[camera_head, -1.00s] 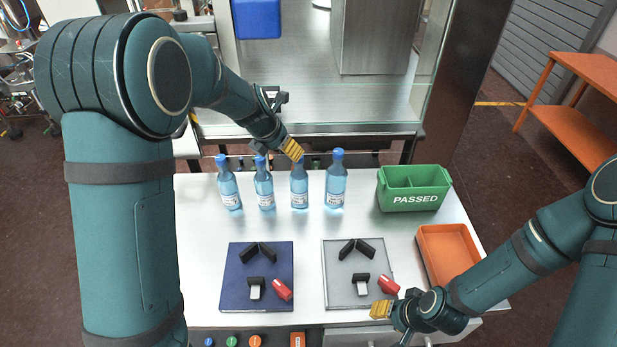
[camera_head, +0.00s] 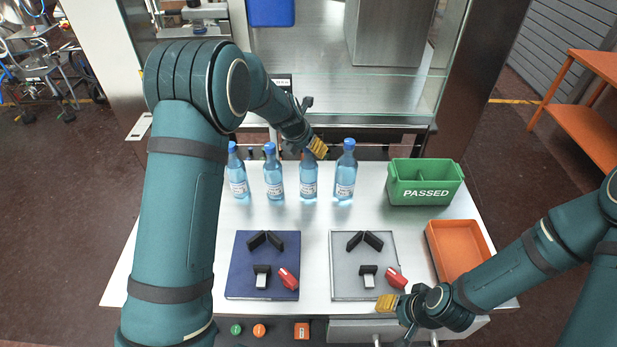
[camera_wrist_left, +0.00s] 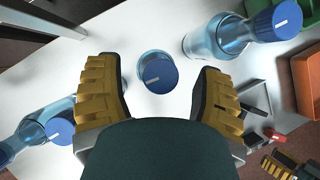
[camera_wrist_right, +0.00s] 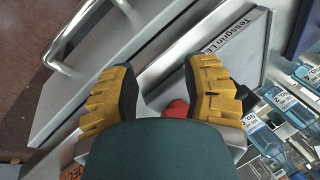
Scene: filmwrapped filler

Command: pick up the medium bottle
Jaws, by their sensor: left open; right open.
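Several blue bottles with blue caps and white labels stand in a row along the far side of the white table. From left to right are the first (camera_head: 238,182), second (camera_head: 273,180), third (camera_head: 308,182) and rightmost bottle (camera_head: 345,180). I cannot tell which is the medium one. My left gripper (camera_head: 318,147) is open at the top of the third bottle. In the left wrist view its cap (camera_wrist_left: 157,72) shows between the spread fingers, with no grip on it. My right gripper (camera_head: 387,303) is open and empty near the table's front edge, by the grey board.
A green bin marked PASSED (camera_head: 426,194) stands right of the bottles. An orange tray (camera_head: 458,262) lies in front of it. A blue board (camera_head: 240,282) and a grey board (camera_head: 345,285) with black and red parts lie nearer. Neighbouring bottles stand close to the left gripper.

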